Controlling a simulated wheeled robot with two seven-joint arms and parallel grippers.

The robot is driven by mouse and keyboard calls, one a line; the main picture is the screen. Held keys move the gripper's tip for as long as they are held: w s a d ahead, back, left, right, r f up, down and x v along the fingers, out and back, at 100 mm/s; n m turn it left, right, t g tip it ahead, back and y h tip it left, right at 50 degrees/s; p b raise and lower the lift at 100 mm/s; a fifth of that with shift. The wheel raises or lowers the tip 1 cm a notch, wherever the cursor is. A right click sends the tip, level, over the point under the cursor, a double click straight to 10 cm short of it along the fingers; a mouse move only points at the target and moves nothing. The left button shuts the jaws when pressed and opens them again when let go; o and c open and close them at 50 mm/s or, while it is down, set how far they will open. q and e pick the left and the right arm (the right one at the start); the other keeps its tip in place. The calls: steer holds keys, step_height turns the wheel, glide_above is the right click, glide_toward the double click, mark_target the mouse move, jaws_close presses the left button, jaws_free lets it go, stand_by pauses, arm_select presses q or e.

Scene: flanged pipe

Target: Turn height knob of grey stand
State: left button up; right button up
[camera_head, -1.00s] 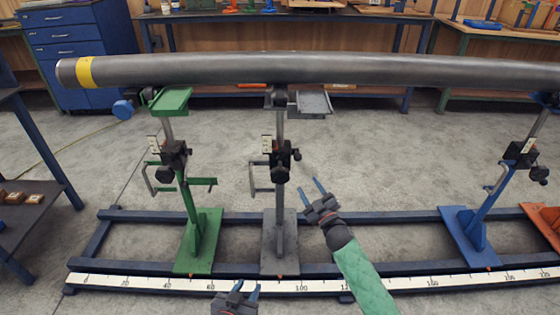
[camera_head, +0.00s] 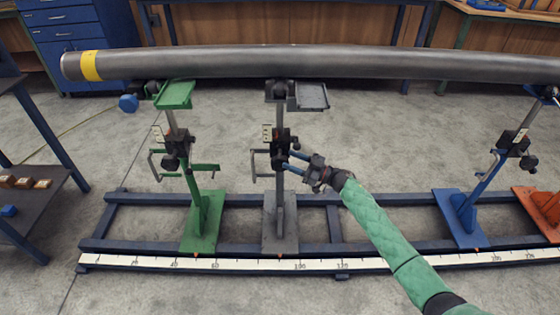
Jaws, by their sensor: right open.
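The grey stand (camera_head: 281,215) stands upright on the blue rail frame, left of the picture's middle, with a grey head under the pipe. Its black height knob (camera_head: 279,161) sits on the dark clamp block halfway up the post. My right gripper (camera_head: 288,162) is open, its blue fingers pointing left at the knob. The fingertips are at the knob's right side; whether they touch it or straddle it I cannot tell. My left gripper is out of view.
A long grey pipe (camera_head: 330,64) with a yellow band spans above the stands. A green stand (camera_head: 203,215) is to the left, a blue stand (camera_head: 463,212) and an orange stand (camera_head: 541,208) to the right. A measuring strip (camera_head: 250,265) runs along the front rail.

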mark_target(280, 162)
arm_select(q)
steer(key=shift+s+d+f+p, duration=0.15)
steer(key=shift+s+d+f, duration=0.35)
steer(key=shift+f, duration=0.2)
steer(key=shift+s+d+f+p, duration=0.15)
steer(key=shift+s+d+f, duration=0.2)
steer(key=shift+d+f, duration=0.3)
arm_select(e)
steer(key=shift+w+a+f+n+g+h, duration=0.2)
steer(key=shift+a+n+g, duration=0.3)
steer(key=shift+a+g, duration=0.5)
steer(key=shift+w+a+f+n+g+h, duration=0.2)
steer(key=shift+a+n+g, duration=0.35)
steer(key=shift+g, duration=0.85)
steer(key=shift+w+a+f+n+g, duration=0.1)
steer(key=shift+a+f+n+g, duration=0.3)
steer(key=shift+a+g, duration=0.65)
steer(key=shift+d+r, duration=0.1)
steer(key=shift+d, duration=0.1)
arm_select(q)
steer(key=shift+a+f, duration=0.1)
arm_select(e)
steer(key=c, duration=1)
